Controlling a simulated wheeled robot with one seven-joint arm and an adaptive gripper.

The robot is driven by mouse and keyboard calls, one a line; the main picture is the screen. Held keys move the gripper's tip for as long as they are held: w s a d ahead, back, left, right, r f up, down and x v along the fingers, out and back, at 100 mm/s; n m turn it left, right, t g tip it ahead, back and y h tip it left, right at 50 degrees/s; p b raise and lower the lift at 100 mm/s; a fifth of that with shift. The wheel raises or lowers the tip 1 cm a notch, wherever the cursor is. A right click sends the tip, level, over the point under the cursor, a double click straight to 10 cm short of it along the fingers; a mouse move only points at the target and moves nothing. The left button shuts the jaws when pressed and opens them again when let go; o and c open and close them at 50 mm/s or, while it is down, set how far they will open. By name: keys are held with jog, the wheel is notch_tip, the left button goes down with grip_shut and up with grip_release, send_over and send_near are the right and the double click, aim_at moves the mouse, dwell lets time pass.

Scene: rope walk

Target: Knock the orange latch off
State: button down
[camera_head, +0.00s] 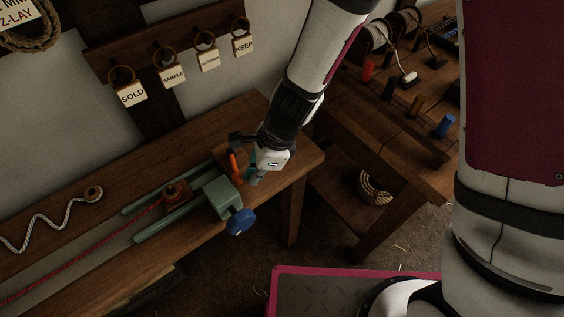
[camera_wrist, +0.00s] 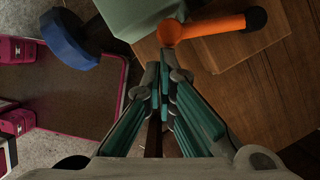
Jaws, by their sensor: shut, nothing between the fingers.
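The orange latch (camera_head: 234,166) stands on the wooden bench beside a green metal housing (camera_head: 222,197) with a blue knob (camera_head: 240,222). My gripper (camera_head: 256,178) is low over the bench end, just right of the latch. In the wrist view the latch (camera_wrist: 215,27) is an orange bar with a round orange end and a black tip, lying just beyond the fingertips. My gripper (camera_wrist: 164,62) is shut and empty there, its teal fingers together. A small gap seems to separate fingertips and latch; contact cannot be told. The blue knob (camera_wrist: 70,42) is at upper left.
A red rope (camera_head: 85,255) runs to a brown block on green rails (camera_head: 155,230) left of the housing. White rope (camera_head: 45,222) lies behind. Tags hang on a wall rack (camera_head: 165,50). Another table (camera_head: 395,130) with coloured spools stands right. The bench's right end is mostly clear.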

jog(key=shift+w+d, duration=0.1)
jog(key=shift+w, duration=0.1)
jog(key=shift+w+p, duration=0.4)
jog(key=shift+w, duration=0.35)
jog(key=shift+w+d, duration=0.1)
jog(key=d, duration=0.4)
jog(key=shift+w+r, duration=0.15)
jog(key=p+v, duration=0.1)
jog(key=v, duration=0.8)
jog(key=shift+s+r, duration=0.25)
jog(key=shift+r, duration=0.1)
